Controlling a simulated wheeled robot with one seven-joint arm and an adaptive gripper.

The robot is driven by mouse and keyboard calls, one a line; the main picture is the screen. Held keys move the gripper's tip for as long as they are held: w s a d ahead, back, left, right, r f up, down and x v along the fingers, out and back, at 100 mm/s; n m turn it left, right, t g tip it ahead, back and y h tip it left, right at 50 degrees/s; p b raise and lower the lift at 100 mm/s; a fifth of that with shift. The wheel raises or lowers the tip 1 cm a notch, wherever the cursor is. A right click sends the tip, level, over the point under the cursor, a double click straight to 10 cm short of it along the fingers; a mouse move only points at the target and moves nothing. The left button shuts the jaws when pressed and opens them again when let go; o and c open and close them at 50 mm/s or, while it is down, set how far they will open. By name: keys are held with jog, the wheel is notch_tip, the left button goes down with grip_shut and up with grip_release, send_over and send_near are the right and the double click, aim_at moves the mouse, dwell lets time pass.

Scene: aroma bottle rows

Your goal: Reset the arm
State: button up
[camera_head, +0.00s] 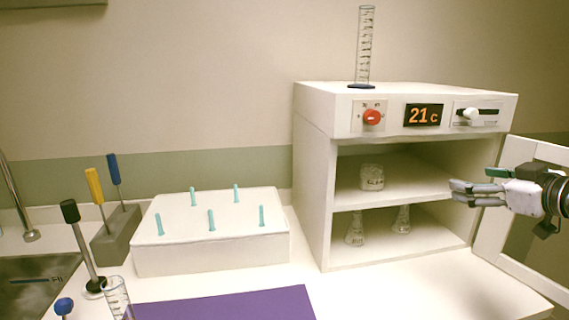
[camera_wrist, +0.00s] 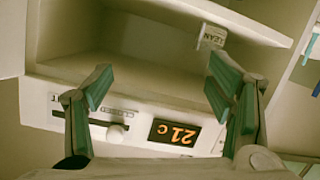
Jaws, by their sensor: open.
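My gripper (camera_head: 470,190) is at the right side of the camera_head view, in front of the open white cabinet (camera_head: 313,190). Its fingers point left toward the cabinet's shelves. In the wrist view the two green-padded fingers (camera_wrist: 165,92) are spread wide with nothing between them. The cabinet front shows upside down there, with the 21 c display (camera_wrist: 174,134) between the fingers. A glass jar (camera_head: 372,177) stands on the upper shelf and shows in the wrist view as a labelled container (camera_wrist: 211,37).
The cabinet door (camera_head: 492,225) stands open at the right, close to my gripper. Two flasks (camera_head: 356,229) (camera_head: 402,219) stand on the lower shelf. A graduated cylinder (camera_head: 365,50) stands on top. A white peg box (camera_head: 210,255), a tool holder (camera_head: 117,233) and a purple mat (camera_head: 230,304) are left.

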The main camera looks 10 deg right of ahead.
jog(key=a+r+m+g+h+p, duration=0.2)
jog(key=a+r+m+h, duration=0.2)
jog(key=a+r+h, duration=0.15)
jog(key=s+a+f+g+y+p, duration=0.1)
jog(key=s+a+f+g, duration=0.3)
jog(key=s+a, duration=0.7)
jog(key=s+a+f+g+y+p, duration=0.1)
jog(key=s+a+f+g+y, duration=0.2)
jog(key=s+a, duration=0.8)
jog(key=shift+s+f+g, duration=0.55)
jog(key=shift+s+g, duration=0.35)
jog(key=shift+s, duration=0.15)
jog(key=shift+a+y, duration=0.1)
jog(key=shift+y, duration=0.15)
